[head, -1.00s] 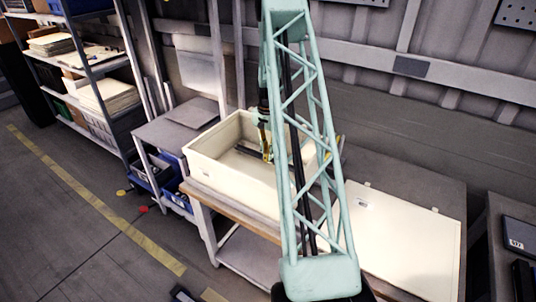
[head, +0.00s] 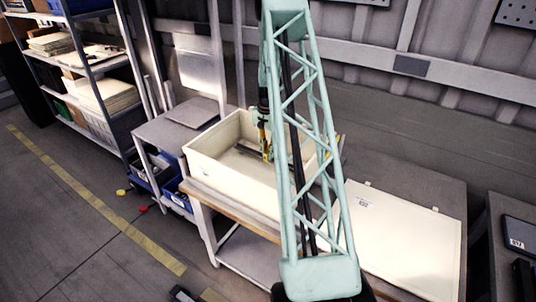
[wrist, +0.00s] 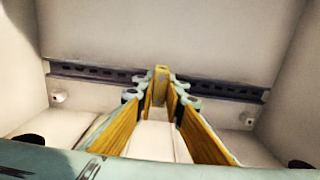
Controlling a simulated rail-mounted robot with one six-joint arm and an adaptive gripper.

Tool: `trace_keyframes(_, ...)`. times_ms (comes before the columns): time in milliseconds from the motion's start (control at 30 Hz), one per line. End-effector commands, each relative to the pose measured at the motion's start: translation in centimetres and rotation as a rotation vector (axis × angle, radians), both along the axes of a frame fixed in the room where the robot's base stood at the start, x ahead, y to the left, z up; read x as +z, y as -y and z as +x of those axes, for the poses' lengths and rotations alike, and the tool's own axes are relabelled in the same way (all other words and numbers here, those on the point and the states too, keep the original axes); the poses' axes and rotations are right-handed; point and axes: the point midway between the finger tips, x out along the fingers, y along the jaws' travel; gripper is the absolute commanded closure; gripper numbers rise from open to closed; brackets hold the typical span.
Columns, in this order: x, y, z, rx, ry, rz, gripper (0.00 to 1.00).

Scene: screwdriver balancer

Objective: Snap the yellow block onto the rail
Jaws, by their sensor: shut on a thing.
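My gripper (wrist: 160,103) is shut on the yellow block (wrist: 161,73), which shows as a narrow upright piece between the fingertips in the wrist view. The dark slotted rail (wrist: 220,88) runs across the inside of the cream box, behind the block. The block overlaps the rail in the picture; I cannot tell whether they touch. In the head view my gripper (head: 266,146) reaches down into the cream box (head: 228,178), with the rail (head: 248,151) partly visible beside it. The block is too small to make out there, and my arm hides the right part of the box.
The box stands on a workbench (head: 262,214). A cream lid or panel (head: 400,235) lies to its right. A small grey table (head: 172,132) with blue bins (head: 150,178) stands to the left. Box walls rise close around my gripper.

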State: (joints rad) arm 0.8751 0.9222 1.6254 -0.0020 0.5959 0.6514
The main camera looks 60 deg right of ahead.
Motion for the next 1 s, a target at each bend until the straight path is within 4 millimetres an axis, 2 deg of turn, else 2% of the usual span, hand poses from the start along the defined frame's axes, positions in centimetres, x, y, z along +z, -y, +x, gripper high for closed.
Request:
trace_keyframes(133,0.1,0.1,0.1,0.000,0.001,-0.002,1.00)
trace_keyframes(167,0.1,0.1,0.1,0.000,0.001,-0.002,0.87)
trace_keyframes(300,0.1,0.0,0.1,0.000,0.001,-0.001,0.74)
trace_keyframes(733,0.2,0.0,0.0,0.000,0.000,0.000,0.74)
trace_keyframes(1000,2.1,0.1,0.1,0.000,0.001,-0.002,0.74)
